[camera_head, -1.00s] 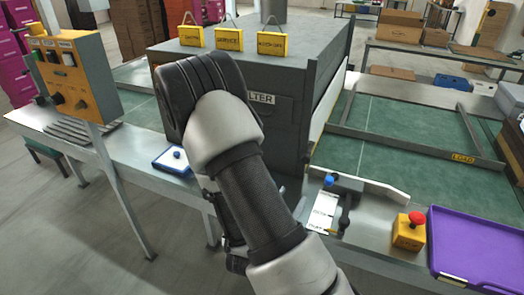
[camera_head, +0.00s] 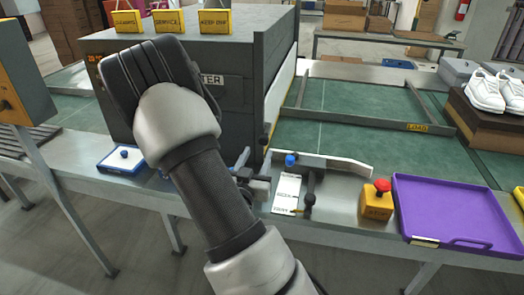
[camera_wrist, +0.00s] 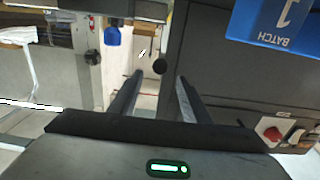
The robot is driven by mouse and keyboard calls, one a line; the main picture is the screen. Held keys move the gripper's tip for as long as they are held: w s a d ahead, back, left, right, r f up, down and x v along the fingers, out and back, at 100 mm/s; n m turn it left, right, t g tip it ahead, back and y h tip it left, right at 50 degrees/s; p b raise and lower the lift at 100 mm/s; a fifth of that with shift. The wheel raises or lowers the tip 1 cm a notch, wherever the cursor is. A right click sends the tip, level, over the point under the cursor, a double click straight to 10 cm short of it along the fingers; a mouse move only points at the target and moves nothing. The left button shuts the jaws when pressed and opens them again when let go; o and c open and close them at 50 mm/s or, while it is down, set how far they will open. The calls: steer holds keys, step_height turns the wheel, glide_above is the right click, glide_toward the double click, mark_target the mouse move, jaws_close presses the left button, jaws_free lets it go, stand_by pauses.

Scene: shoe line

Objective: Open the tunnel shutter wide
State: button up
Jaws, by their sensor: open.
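The tunnel (camera_head: 200,105) is a dark grey box over the green belt. A pale upright panel (camera_head: 281,98) at its right end may be the shutter; I cannot tell how far it stands open. In front of that end is a small black lever (camera_head: 310,192) beside a white label plate (camera_head: 287,192) and a blue knob (camera_head: 291,160). My gripper (camera_wrist: 159,76) is open and empty in the wrist view. A round black knob (camera_wrist: 160,66), apparently the lever's top, shows between and beyond its fingertips; contact cannot be told.
A yellow box with a red button (camera_head: 377,200) and a purple tray (camera_head: 455,215) stand to the right. The right-hand belt (camera_head: 365,140) is clear.

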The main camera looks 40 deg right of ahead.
mark_target(263, 141)
steer(key=x, duration=0.7)
jaws_close()
